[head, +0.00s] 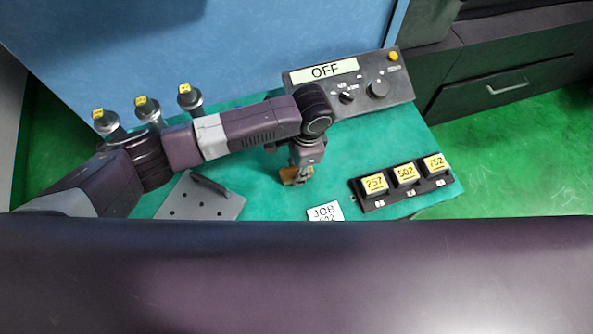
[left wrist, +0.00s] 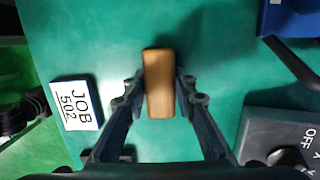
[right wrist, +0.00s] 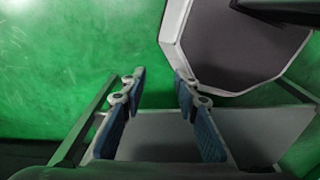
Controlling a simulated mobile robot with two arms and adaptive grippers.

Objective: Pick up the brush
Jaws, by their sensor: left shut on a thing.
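The brush shows as a wooden block (left wrist: 159,84) between the fingers of my left gripper (left wrist: 160,92) in the left wrist view. My left gripper is shut on it, one finger against each long side. In the head view the brush (head: 290,176) is a small brown shape under my left wrist, over the green table top; the gripper partly covers it. I cannot tell whether it touches the table. Its bristles are not visible. My right gripper (right wrist: 158,88) is open and empty over the green floor, beside grey parts.
On the table (head: 265,204) are a JOB 502 card (head: 325,212), a rack with blocks 257, 502 and 752 (head: 404,180), a grey plate with holes (head: 200,198) and an OFF control box (head: 362,90). Several yellow-tagged cylinders (head: 189,98) stand at the back left.

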